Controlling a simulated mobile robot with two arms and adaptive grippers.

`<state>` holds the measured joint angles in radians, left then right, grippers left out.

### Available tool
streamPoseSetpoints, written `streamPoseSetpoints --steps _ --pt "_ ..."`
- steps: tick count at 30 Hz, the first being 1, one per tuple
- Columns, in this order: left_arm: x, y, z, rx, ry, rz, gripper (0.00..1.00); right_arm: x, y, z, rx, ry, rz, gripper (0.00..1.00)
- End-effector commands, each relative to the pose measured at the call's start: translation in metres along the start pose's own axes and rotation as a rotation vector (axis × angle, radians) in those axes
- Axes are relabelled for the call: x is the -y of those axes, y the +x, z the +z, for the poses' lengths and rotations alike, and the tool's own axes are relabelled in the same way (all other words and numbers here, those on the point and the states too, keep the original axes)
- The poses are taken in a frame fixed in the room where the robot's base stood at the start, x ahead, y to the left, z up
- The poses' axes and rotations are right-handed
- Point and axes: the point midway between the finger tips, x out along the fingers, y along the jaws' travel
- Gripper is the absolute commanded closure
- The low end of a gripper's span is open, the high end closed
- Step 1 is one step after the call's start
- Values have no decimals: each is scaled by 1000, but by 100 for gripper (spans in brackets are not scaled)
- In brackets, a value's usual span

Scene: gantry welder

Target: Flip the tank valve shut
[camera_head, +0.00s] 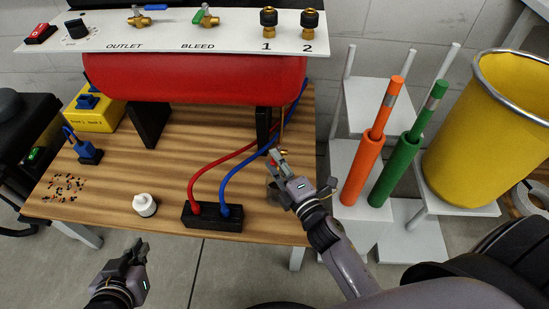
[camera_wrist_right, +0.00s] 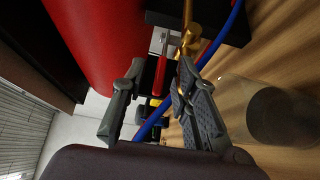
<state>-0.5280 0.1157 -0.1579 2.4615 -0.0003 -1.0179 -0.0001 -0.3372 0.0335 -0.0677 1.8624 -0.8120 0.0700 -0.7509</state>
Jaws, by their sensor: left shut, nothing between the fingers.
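The red tank (camera_head: 195,77) sits on the wooden bench under the white panel. A thin brass pipe (camera_head: 282,130) comes down at its right end. In the right wrist view, a brass valve (camera_wrist_right: 189,40) with a red lever (camera_wrist_right: 160,75) is beside the tank. My right gripper (camera_head: 277,160) is at this valve, near the bench's right edge. Its fingers (camera_wrist_right: 155,100) are spread, with the red lever showing between and beyond them; I cannot tell if they touch it. My left gripper (camera_head: 134,250) is shut and empty in front of the bench's front edge.
Red and blue hoses (camera_head: 235,165) run close to my right gripper into a black block (camera_head: 212,217). A white-capped piece (camera_head: 144,204) stands on the bench (camera_head: 110,190). Orange (camera_head: 362,170) and green (camera_head: 396,168) tubes and a yellow bin (camera_head: 475,135) stand at right. A black tank leg (camera_head: 263,128) is near.

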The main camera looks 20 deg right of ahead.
Motion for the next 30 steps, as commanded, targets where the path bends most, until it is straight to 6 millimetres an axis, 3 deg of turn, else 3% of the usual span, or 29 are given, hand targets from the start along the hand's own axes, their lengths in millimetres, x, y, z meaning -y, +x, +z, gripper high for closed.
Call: streamPoseSetpoints --steps 4,14,26,30 --pt "-1 1 -6 -27 0 2 100 0 12 0 0 0 0 72" --pt "-3 1 -8 -35 0 6 100 0 14 0 0 0 -1 72" --pt "-3 1 -7 -32 0 6 100 0 14 0 0 0 -1 99" --pt "-3 1 -7 -31 0 6 100 0 14 0 0 0 -1 100"
